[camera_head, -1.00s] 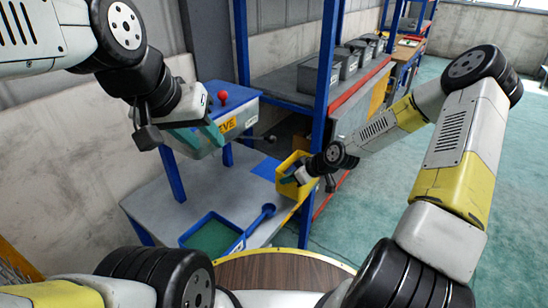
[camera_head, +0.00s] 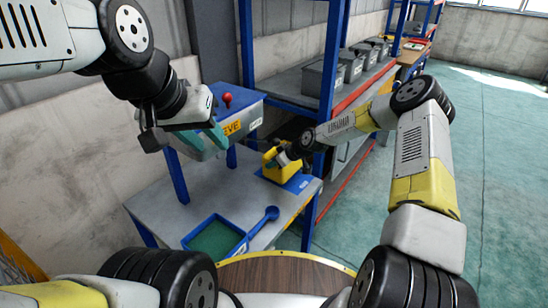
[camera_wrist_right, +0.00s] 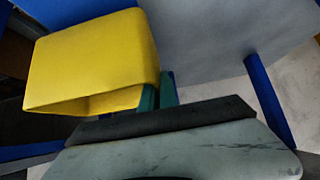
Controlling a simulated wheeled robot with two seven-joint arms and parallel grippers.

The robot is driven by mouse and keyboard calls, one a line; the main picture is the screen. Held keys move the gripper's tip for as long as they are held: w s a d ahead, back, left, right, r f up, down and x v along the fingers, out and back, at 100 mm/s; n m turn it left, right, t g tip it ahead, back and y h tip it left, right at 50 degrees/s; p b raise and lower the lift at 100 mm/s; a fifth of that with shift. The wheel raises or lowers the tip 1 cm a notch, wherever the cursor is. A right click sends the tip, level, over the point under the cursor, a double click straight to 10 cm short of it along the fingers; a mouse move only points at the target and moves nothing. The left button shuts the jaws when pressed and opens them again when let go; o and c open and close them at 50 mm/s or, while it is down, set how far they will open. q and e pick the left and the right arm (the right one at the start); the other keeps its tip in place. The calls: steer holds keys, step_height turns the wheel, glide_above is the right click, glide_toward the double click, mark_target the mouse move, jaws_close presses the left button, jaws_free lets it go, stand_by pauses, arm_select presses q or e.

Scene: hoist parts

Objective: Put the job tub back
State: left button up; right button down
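A yellow tub (camera_head: 287,173) is at the back right of the grey table, over a blue patch (camera_head: 300,184). Whether it rests there or hangs slightly above is unclear. My right gripper (camera_head: 279,157) is shut on the tub's wall. In the right wrist view the yellow tub (camera_wrist_right: 95,60) fills the upper left, and the green fingers (camera_wrist_right: 158,92) meet its edge. My left gripper (camera_head: 200,141) has its green fingers apart, empty, in front of the sieve machine (camera_head: 236,108).
A blue tray (camera_head: 212,238) with a green floor and a blue scoop (camera_head: 262,222) lie at the table's front. A blue-framed shelf (camera_head: 326,100) with grey bins (camera_head: 323,75) stands close behind and right of the tub. A round brown top (camera_head: 285,275) is nearest me.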

steer(key=shift+f, duration=1)
steer(key=shift+f, duration=0.1)
steer(key=c, duration=1.6)
jaws_free()
steer(key=shift+f, duration=0.1)
steer(key=shift+c, duration=0.2)
